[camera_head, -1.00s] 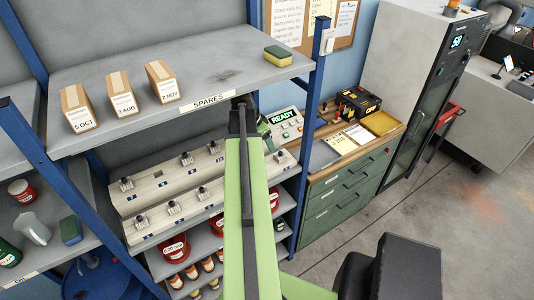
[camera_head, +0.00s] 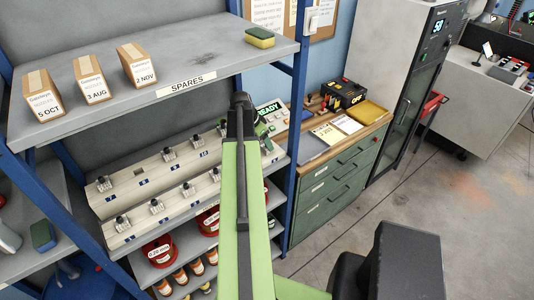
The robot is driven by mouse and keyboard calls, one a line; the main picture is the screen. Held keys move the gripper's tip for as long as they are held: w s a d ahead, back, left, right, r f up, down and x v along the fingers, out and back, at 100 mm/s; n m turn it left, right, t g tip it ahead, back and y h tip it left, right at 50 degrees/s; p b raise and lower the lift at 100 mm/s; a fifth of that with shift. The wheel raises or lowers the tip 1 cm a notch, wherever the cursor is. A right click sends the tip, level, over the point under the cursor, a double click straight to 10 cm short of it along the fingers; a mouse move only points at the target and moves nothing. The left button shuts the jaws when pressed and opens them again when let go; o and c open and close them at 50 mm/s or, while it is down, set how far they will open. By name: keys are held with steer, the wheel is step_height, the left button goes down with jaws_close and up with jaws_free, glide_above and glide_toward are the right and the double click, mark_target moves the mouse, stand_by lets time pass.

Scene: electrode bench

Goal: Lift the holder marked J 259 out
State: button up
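A pale rack (camera_head: 178,170) stands on the shelf below the spares shelf, to the left of my arm. It carries two stepped rows of small metal holders with dark tops. One holder (camera_head: 104,183) is at the left end of the back row, and another (camera_head: 122,222) at the left end of the front row. A dark square in the back row shows no holder. The holders' marks are too small to read, so I cannot tell which is J 259. My gripper (camera_head: 241,101) is at the far end of my green arm, over the rack's right part. Its fingers are not clear.
The spares shelf (camera_head: 190,92), with several boxes and a sponge (camera_head: 260,38), overhangs the rack. A blue post (camera_head: 296,110) stands right of my arm. A lit READY panel (camera_head: 270,110) is behind my arm. A green drawer cabinet (camera_head: 340,190) stands right; floor there is clear.

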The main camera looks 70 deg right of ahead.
steer(key=b+x, duration=0.3)
steer(key=x, duration=0.1)
steer(key=shift+f, duration=0.3)
steer(key=shift+r, duration=0.25)
jaws_close()
